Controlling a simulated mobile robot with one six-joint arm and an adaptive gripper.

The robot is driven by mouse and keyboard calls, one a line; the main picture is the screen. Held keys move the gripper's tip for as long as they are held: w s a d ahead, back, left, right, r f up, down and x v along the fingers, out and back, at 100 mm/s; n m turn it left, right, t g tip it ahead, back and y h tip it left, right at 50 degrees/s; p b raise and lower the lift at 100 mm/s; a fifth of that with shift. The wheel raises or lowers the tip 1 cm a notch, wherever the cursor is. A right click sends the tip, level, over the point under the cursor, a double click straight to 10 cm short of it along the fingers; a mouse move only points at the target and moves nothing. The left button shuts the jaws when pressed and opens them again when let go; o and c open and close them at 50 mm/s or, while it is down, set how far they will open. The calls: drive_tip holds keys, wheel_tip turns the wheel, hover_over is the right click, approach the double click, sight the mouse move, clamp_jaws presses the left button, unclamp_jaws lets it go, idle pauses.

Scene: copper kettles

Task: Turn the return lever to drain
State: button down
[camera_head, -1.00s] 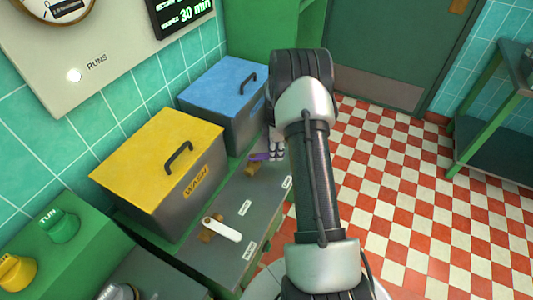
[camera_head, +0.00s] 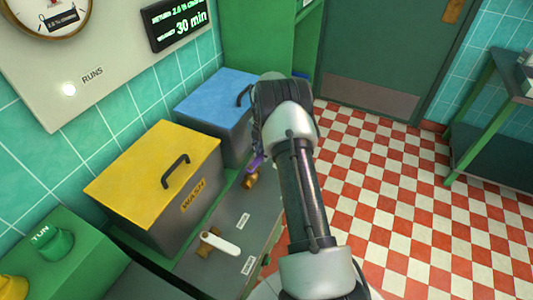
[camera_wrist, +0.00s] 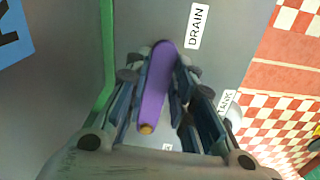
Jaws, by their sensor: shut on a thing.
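The purple return lever (camera_wrist: 155,90) lies between the two fingers of my gripper (camera_wrist: 160,76) in the wrist view. The gripper is shut on it. The lever runs nearly straight up that view, its rounded upper end just left of and below the DRAIN label (camera_wrist: 197,26). A small brass spot shows at its lower end. The TANK label (camera_wrist: 226,102) is to the right of the gripper. In the head view only a bit of the purple lever (camera_head: 255,162) shows above its brass fitting (camera_head: 250,181); my arm hides most of the gripper.
The yellow-lidded WASH box (camera_head: 150,180) and blue-lidded box (camera_head: 215,100) stand along the wall behind the panel. A white lever (camera_head: 220,243) sits on the nearer panel. A green TUN knob (camera_head: 57,243) is at left.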

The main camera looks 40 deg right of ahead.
drive_tip(key=shift+w+a+n, duration=0.2)
drive_tip(key=shift+w+n, duration=0.3)
drive_tip(key=shift+n, duration=0.2)
drive_tip(key=c, duration=1.4)
unclamp_jaws()
drive_tip(key=shift+o, duration=0.2)
wheel_tip(320, 180, up, 12)
